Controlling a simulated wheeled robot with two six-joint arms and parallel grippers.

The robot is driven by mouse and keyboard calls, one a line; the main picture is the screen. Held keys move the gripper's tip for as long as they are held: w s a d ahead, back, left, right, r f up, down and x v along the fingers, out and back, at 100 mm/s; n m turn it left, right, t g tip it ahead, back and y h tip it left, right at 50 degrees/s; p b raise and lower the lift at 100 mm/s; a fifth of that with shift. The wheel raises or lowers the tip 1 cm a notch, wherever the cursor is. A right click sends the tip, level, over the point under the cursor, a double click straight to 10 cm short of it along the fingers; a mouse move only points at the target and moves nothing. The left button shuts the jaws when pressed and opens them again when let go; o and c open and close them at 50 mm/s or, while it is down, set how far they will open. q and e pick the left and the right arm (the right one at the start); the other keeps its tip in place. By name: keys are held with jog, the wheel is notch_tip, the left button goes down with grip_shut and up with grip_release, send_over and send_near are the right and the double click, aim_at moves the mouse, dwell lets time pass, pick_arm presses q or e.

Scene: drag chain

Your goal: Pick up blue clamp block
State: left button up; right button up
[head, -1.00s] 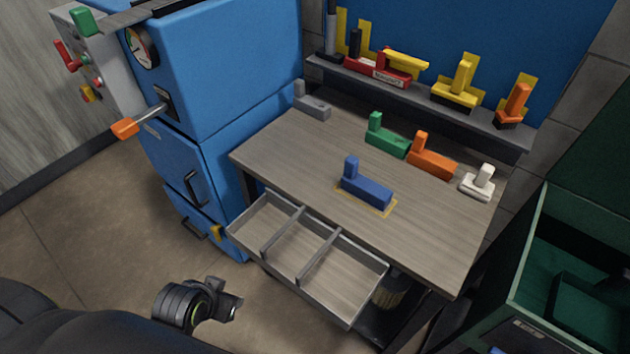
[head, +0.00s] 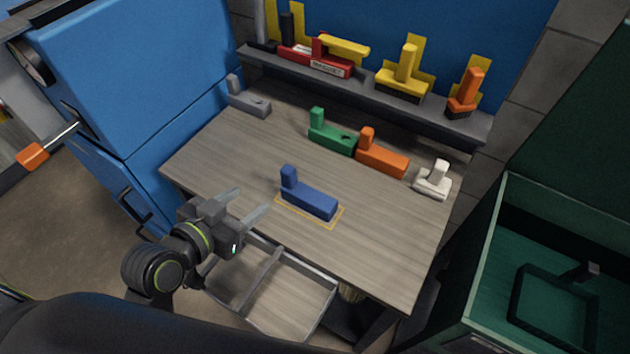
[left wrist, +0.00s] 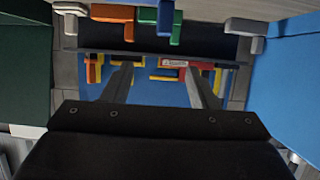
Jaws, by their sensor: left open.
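The blue clamp block (head: 312,202) lies on the workbench (head: 370,250) inside a yellow outline, its upright post at the left end. My left gripper (head: 250,203) is over the bench's front left edge, to the left of the block and apart from it. Its two fingers are spread, with nothing between them. In the left wrist view, the left gripper (left wrist: 158,76) also shows parted fingers, and the blue block (left wrist: 165,17) is at the top edge, partly cut off. My right gripper is not in view.
Green (head: 331,137), orange (head: 382,158), white (head: 433,180) and grey (head: 248,102) blocks stand behind on the bench. A divided drawer (head: 285,290) is open below the front edge. A blue cabinet (head: 120,80) is at left, a dark green bin (head: 485,270) at right.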

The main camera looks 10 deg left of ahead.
pick_arm(q)
jog(key=p, duration=0.1)
send_near(286, 170)
jog(key=d, duration=0.1)
jog(key=p+x, duration=0.1)
jog(key=x, duration=0.4)
jog(key=shift+a+p+x, duration=0.2)
jog(key=shift+p+x, duration=0.25)
jog(key=shift+x, duration=0.45)
jog(key=shift+a+p+x, duration=0.2)
jog(key=shift+p+x, duration=0.25)
jog(key=shift+x, duration=1.4)
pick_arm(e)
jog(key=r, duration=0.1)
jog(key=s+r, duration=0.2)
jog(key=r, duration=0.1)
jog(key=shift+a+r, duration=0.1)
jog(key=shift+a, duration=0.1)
pick_arm(q)
jog(key=shift+c, duration=0.4)
grip_shut()
